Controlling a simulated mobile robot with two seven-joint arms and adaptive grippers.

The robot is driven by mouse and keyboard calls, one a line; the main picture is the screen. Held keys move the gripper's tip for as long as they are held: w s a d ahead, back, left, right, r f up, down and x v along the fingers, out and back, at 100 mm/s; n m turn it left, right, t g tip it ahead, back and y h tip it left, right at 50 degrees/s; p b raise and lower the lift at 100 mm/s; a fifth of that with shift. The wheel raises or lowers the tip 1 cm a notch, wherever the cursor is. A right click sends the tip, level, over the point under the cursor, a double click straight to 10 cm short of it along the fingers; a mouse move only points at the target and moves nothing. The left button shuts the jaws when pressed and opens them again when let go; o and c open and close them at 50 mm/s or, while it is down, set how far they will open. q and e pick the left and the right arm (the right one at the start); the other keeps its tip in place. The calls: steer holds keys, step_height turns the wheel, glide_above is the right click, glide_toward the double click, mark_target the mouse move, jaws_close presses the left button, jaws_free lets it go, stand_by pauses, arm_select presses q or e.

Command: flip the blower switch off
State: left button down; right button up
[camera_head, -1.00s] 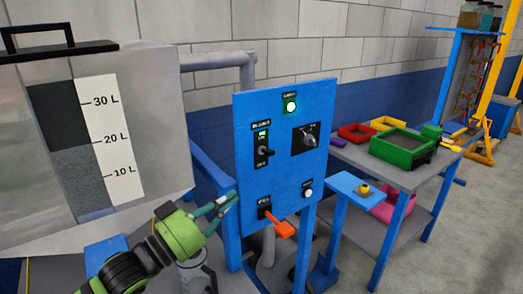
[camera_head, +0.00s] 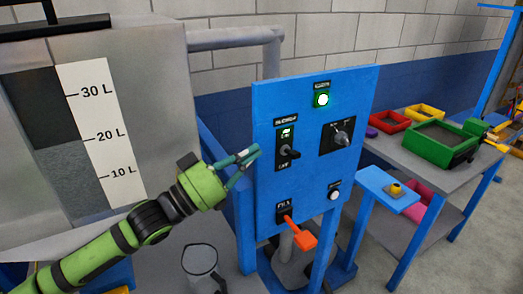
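The blower switch (camera_head: 289,152) is a black lever on a dark plate at the upper left of the blue panel (camera_head: 318,185). A small green light shows above the lever, and the plate has a marking below it. I cannot tell clearly which way the lever is tilted. My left gripper (camera_head: 254,153), green with teal fingers, is just left of the panel's left edge, about level with the lever and apart from it. Its fingers converge at the tips and hold nothing. My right gripper is not in view.
The panel also has a lit green lamp (camera_head: 322,99), a rotary knob (camera_head: 341,138), a white button (camera_head: 334,194) and an orange lever (camera_head: 302,235). A tank with a litre scale (camera_head: 100,130) stands left. Right is a table (camera_head: 408,163) with colored bins.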

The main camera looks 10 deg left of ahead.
mark_target(285, 149)
arm_select(q)
steer(key=x, duration=0.2)
steer(key=p+x, duration=0.1)
steer(key=x, duration=0.1)
steer(key=shift+s+a+r+p, duration=0.1)
steer(key=shift+r+p, duration=0.15)
steer(key=shift+p, duration=0.05)
steer(key=p+x, duration=0.2)
steer(key=x, duration=0.3)
steer(key=f, duration=0.1)
steer(key=f+p, duration=0.1)
steer(key=f, duration=0.1)
steer(key=shift+s, duration=0.3)
steer(key=shift+d+f, duration=0.25)
steer(key=shift+f, duration=0.55)
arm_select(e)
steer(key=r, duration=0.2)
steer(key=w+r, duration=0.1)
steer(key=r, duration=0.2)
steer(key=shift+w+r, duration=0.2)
